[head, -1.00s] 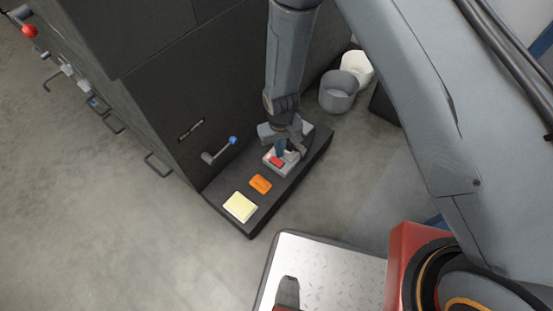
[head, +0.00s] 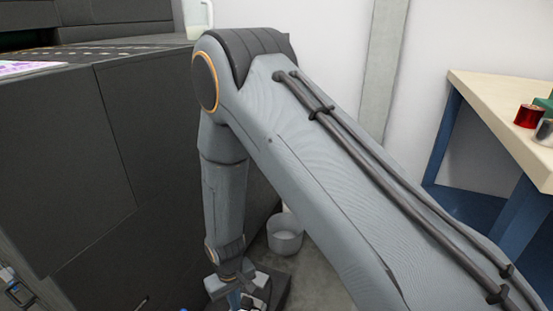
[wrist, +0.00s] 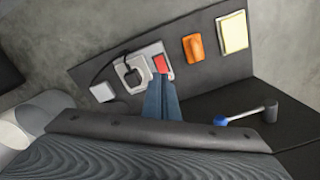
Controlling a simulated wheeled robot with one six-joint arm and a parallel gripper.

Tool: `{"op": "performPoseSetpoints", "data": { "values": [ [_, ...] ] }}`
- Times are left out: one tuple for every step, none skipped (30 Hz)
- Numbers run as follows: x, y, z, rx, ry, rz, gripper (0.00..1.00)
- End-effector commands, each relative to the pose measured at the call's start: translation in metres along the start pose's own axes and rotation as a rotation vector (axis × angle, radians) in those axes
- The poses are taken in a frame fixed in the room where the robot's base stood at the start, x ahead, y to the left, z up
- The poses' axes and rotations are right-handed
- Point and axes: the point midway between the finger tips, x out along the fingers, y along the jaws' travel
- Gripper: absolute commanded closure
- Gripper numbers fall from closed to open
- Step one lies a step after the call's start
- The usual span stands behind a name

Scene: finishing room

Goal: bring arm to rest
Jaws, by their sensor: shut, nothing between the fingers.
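My arm reaches down beside a dark machine (head: 70,170) in the head view, bent at the elbow. My gripper (head: 236,299) is low at the bottom edge of that view, partly cut off. In the wrist view my gripper (wrist: 161,84) shows its blue-grey fingers together, with nothing held. Their tips are at the edge of a pale device with a red part (wrist: 163,66), on a dark ledge (wrist: 215,75). I cannot tell whether they touch it.
On the ledge lie an orange item (wrist: 193,47), a yellow pad (wrist: 233,33) and a small white block (wrist: 102,91). A blue-knobbed lever (wrist: 245,115) is close by. A pale bucket (head: 285,238) stands behind my arm. A workbench (head: 500,105) is at right.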

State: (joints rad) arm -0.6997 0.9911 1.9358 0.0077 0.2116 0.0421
Motion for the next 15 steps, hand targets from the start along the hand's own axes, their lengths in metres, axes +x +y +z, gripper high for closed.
{"op": "performPoseSetpoints", "data": {
  "values": [
    [-0.025, -0.001, -0.001, 0.001, 0.009, -0.001, 1.00],
    [-0.037, -0.001, 0.002, 0.003, 0.009, -0.002, 1.00],
    [-0.054, -0.002, 0.004, 0.004, 0.011, -0.003, 1.00],
    [-0.066, -0.002, 0.007, 0.005, 0.012, -0.004, 1.00],
    [-0.078, -0.003, 0.011, 0.006, 0.012, -0.004, 1.00],
    [-0.093, -0.003, 0.015, 0.007, 0.013, -0.005, 1.00],
    [-0.105, -0.003, 0.019, 0.008, 0.013, -0.006, 1.00],
    [-0.116, -0.003, 0.023, 0.009, 0.014, -0.007, 1.00],
    [-0.131, -0.004, 0.029, 0.010, 0.015, -0.008, 1.00],
    [-0.141, -0.004, 0.033, 0.011, 0.015, -0.009, 1.00],
    [-0.152, -0.004, 0.038, 0.012, 0.016, -0.010, 1.00],
    [-0.165, -0.004, 0.045, 0.013, 0.017, -0.011, 1.00],
    [-0.175, -0.005, 0.051, 0.014, 0.018, -0.012, 1.00],
    [-0.185, -0.005, 0.057, 0.015, 0.019, -0.014, 1.00],
    [-0.198, -0.005, 0.065, 0.016, 0.020, -0.015, 1.00]
  ]
}}
